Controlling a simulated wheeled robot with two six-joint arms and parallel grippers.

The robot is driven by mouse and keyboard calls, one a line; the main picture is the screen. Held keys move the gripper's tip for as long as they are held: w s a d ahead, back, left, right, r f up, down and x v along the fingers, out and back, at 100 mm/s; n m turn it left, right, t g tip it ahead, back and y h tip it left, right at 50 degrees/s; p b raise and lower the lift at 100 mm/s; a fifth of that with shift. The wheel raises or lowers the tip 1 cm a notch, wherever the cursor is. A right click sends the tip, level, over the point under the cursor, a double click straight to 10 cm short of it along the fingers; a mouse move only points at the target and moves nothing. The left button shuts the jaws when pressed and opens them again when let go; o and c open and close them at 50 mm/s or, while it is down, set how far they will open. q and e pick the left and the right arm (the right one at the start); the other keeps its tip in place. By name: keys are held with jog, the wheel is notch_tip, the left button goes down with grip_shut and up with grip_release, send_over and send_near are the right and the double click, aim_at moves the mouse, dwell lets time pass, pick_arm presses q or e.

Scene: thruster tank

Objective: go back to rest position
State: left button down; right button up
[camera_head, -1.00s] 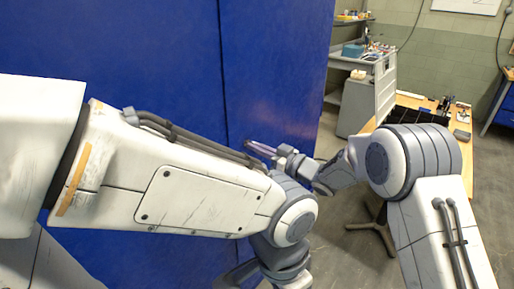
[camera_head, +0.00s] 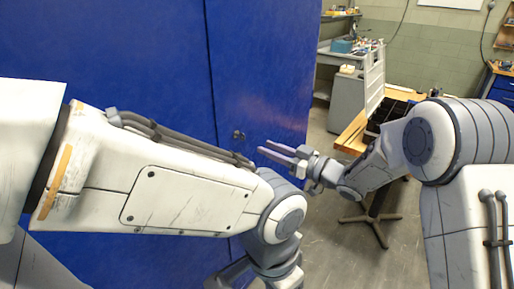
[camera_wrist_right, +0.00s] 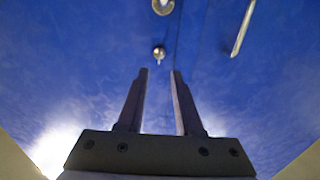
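My right gripper (camera_head: 262,147) is in front of the blue panelled surface in the head view, its two fingers pointing left and apart. In the right wrist view the gripper (camera_wrist_right: 159,72) is open, with nothing between its fingers. The blue surface (camera_wrist_right: 80,70) fills the space ahead of it. My left arm crosses the head view from the left and bends down at the lower middle. Its gripper is not visible.
The blue surface (camera_head: 110,50) has a small dark fitting (camera_head: 238,135). The wrist view shows a round metal knob (camera_wrist_right: 159,53), a ring fitting (camera_wrist_right: 162,6) and a metal rod (camera_wrist_right: 243,28). A wooden table (camera_head: 352,136) and grey cabinet (camera_head: 349,103) stand behind my right arm. Floor shows between.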

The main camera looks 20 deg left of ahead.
jog(key=shift+v, duration=0.95)
jog(key=shift+w, duration=0.1)
jog(key=s+d+f+m+g+h, duration=0.2)
jog(key=s+d+h, duration=0.3)
jog(key=s, duration=0.6)
jog(key=s+d+f+m+g+h, duration=0.2)
jog(key=s+d+h, duration=0.3)
jog(key=s, duration=0.6)
jog(key=s+d+f+m+g+h, duration=0.2)
jog(key=s+d+h, duration=0.4)
jog(key=s, duration=0.5)
jog(key=shift+d+f, duration=0.5)
jog(key=shift+d, duration=0.3)
